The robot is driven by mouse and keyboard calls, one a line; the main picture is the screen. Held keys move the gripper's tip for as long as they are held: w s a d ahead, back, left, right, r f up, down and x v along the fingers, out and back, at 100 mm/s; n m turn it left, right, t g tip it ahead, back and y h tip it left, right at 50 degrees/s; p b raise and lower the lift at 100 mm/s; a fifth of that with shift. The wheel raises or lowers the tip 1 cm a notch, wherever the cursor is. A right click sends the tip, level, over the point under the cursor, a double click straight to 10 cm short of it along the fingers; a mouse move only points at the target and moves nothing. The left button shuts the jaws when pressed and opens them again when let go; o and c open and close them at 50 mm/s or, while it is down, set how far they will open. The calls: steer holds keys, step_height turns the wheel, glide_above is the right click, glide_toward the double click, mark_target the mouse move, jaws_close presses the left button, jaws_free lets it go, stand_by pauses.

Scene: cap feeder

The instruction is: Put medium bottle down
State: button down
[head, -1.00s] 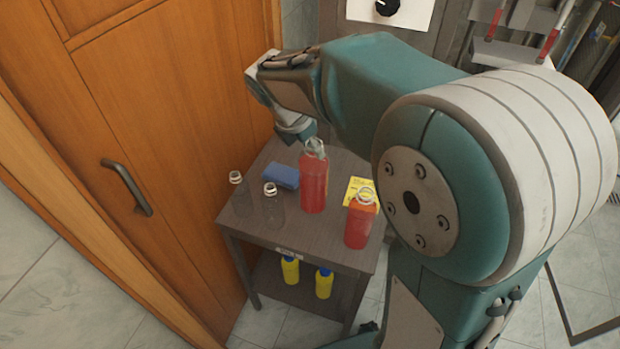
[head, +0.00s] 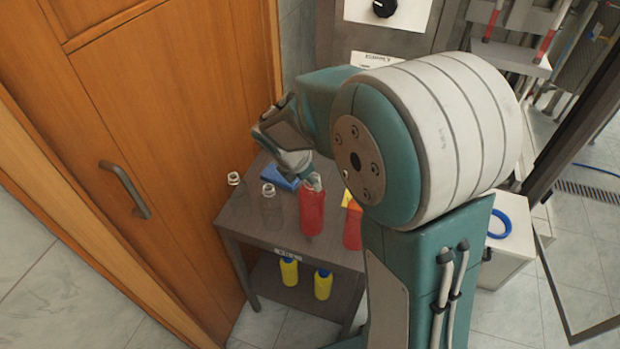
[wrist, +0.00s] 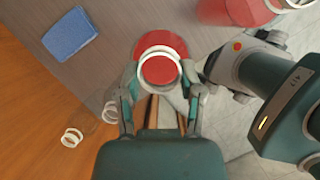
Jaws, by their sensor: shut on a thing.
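The held bottle (head: 311,212) has red liquid and a clear neck. In the wrist view my gripper (wrist: 159,82) is shut on this bottle (wrist: 160,42) near its neck, and I look down on its pale ring. In the head view it looks roughly upright over the front middle of the small dark table (head: 240,220), at or very near its top; contact is unclear. My gripper (head: 298,168) is partly turned away there. A second red bottle (head: 352,230) stands to the right, partly hidden by my arm; it also shows in the wrist view (wrist: 235,8).
Two clear empty bottles, one far left (head: 234,181) and one nearer (head: 271,207), stand left of the held bottle. A blue sponge (head: 283,182) lies behind. Yellow bottles (head: 289,272) stand on the lower shelf. A wooden door (head: 150,110) borders the left.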

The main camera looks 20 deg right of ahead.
steer(key=shift+c, duration=1.2)
jaws_free()
steer(key=shift+f, duration=0.1)
steer(key=v, duration=1.2)
steer(key=s+d+r+m+t+y, duration=0.1)
steer(key=s+d+m+t+y, duration=0.1)
steer(key=s+m, duration=0.7)
steer(key=s+d+r+m+t+y, duration=0.2)
steer(key=s+m, duration=0.7)
steer(key=m, duration=0.4)
steer(key=shift+s+d, duration=0.3)
steer(key=shift+s, duration=0.1)
steer(key=shift+r, duration=0.1)
